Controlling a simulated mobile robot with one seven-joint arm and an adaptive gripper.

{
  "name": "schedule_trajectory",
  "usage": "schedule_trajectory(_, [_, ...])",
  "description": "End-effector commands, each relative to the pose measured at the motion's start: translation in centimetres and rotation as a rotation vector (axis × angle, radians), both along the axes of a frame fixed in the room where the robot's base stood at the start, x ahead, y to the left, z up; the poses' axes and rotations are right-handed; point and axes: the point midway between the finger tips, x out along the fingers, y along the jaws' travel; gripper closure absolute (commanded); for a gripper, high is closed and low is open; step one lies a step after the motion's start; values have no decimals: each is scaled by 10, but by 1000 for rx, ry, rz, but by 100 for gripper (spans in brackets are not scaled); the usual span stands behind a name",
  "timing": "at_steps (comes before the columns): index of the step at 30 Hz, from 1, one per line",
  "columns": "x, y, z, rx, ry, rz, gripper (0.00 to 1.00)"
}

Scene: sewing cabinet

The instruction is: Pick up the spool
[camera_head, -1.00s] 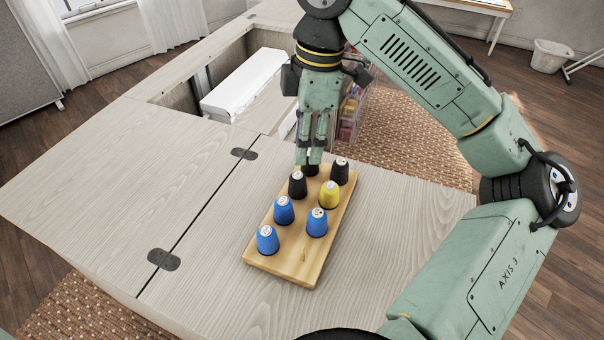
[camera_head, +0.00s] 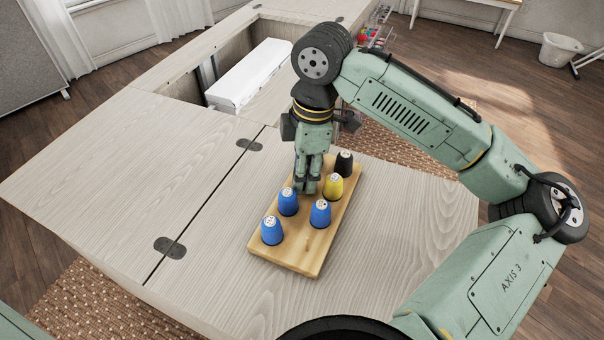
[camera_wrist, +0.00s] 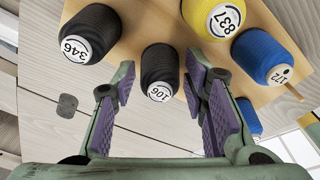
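Several spools stand upright on a wooden peg board (camera_head: 283,254) on the table. My gripper (camera_head: 307,188) points down over the board's left row in the head view, covering what is beneath it. In the wrist view its two purple-padded fingers are spread apart. A black spool labelled 106 (camera_wrist: 160,68) shows in the gap between the fingertips; contact cannot be told. A black spool labelled 346 (camera_wrist: 90,33) and a yellow spool labelled 837 (camera_wrist: 212,14) stand beyond it. A blue spool labelled 172 (camera_wrist: 268,55) is at right. Another blue spool (camera_wrist: 247,115) is partly hidden by a finger.
In the head view, two blue spools (camera_head: 272,230) stand at the board's near left, and a bare peg (camera_head: 307,240) is at near right. The pale wood tabletop (camera_head: 205,165) is clear around the board. An open cabinet well with a white box (camera_head: 250,75) lies behind.

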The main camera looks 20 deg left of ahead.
Motion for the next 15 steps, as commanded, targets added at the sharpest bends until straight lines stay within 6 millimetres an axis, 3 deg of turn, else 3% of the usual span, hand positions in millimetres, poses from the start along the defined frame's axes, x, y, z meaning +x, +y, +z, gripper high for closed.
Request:
schedule_trajectory(10, [0,0,0,0,0,0,84])
schedule_trajectory(15, [0,0,0,0,0,0,85])
